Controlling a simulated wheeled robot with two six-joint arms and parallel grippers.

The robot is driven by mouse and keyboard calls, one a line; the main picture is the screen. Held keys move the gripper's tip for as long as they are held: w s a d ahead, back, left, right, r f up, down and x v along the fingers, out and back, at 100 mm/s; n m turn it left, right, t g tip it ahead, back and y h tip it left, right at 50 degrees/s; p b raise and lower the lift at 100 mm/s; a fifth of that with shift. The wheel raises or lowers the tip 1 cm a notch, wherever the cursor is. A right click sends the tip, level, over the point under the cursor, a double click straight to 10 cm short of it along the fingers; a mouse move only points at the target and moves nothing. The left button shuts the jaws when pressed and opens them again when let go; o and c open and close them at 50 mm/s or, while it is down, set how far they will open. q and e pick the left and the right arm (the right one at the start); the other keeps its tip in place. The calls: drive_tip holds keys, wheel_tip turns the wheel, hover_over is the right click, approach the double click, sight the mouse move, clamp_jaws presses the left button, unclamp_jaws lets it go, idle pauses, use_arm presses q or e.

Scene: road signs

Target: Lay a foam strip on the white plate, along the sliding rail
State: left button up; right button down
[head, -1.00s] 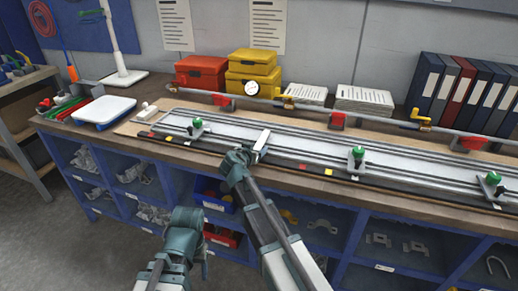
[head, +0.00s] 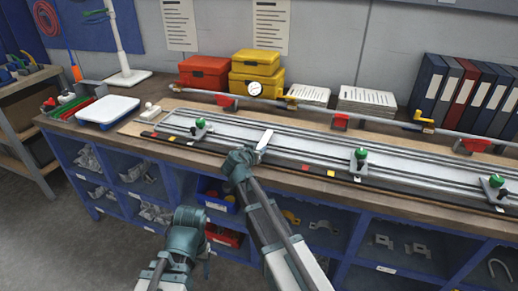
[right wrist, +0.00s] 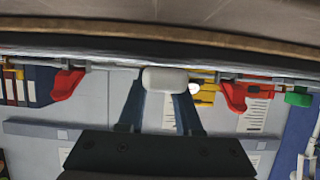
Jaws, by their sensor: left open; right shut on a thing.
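A long pale plate (head: 310,154) lies along the bench between metal rails (head: 290,138), with green-knobbed clamps (head: 361,154) at intervals. My right gripper (head: 252,152) is at the near edge of this fixture, shut on a short white foam strip (head: 265,139). The strip sticks out past the fingers over the plate; I cannot tell whether it touches. In the right wrist view the strip's pale end (right wrist: 166,79) shows between the two fingers. My left gripper (head: 189,217) is in front of the bench, low and apart from the fixture, and open.
A pipe (head: 300,104) with red supports runs behind the rails. Yellow boxes (head: 256,72), a red box (head: 203,72), paper stacks (head: 366,98) and binders (head: 466,95) line the wall.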

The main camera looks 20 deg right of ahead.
wheel_tip(320, 180, up, 4)
drive_tip(key=p, duration=0.3)
drive_tip(key=shift+p, duration=0.3)
drive_tip(key=s+a, duration=0.2)
drive_tip(key=s, duration=0.5)
drive_tip(key=s+a, duration=0.2)
drive_tip(key=s, duration=0.6)
drive_tip(key=shift+s+a+r+p, duration=0.15)
drive_tip(key=shift+a+r+p, duration=0.2)
drive_tip(key=shift+a, duration=0.05)
drive_tip(key=shift+r, duration=0.1)
wheel_tip(320, 180, up, 4)
drive_tip(key=p, duration=0.4)
drive_tip(key=shift+r+p, duration=0.2)
drive_tip(key=shift+p, duration=0.1)
